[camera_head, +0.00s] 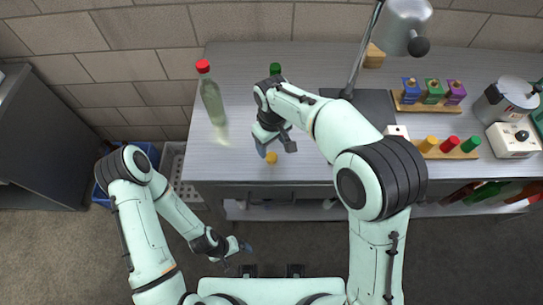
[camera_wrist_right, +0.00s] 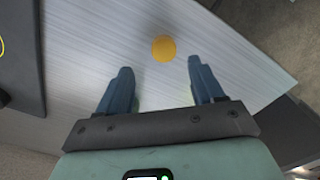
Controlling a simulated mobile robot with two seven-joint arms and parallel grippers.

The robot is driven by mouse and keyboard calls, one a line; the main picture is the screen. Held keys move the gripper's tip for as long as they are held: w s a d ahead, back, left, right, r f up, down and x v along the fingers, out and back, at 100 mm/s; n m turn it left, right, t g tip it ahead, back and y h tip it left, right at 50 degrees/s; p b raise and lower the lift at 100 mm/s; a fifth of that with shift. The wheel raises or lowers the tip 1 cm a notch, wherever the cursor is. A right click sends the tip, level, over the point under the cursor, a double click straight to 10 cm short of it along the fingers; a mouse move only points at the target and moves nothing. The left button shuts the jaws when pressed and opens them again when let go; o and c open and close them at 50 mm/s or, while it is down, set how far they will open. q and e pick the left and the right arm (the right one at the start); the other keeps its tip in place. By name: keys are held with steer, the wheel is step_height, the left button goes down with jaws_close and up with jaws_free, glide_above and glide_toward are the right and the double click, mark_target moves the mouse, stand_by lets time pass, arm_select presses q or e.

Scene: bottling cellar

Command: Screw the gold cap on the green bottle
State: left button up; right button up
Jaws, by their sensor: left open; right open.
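The gold cap (camera_head: 271,158) lies on the grey worktop near its front edge. It also shows in the right wrist view (camera_wrist_right: 164,49), beyond and between my right fingertips. My right gripper (camera_head: 275,146) is open and empty above the worktop, close to the cap but apart from it. A green top (camera_head: 275,69) shows just behind my right arm; the arm hides whatever is below it, so I cannot tell if it is the green bottle. My left gripper (camera_head: 239,250) is open and empty, low in front of the worktop.
A pale, clear bottle with a red cap (camera_head: 212,98) stands at the left of the worktop. A lamp (camera_head: 404,22), peg blocks (camera_head: 431,92), colored caps on a rack (camera_head: 449,147) and a machine (camera_head: 512,140) are on the right. Bottles (camera_head: 490,192) lie below.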

mark_target(272, 157)
steer(key=f, duration=0.2)
steer(key=s+f, duration=0.1)
steer(key=f, duration=0.1)
steer(key=shift+f, duration=0.55)
steer(key=shift+w, duration=0.1)
steer(key=c, duration=1.1)
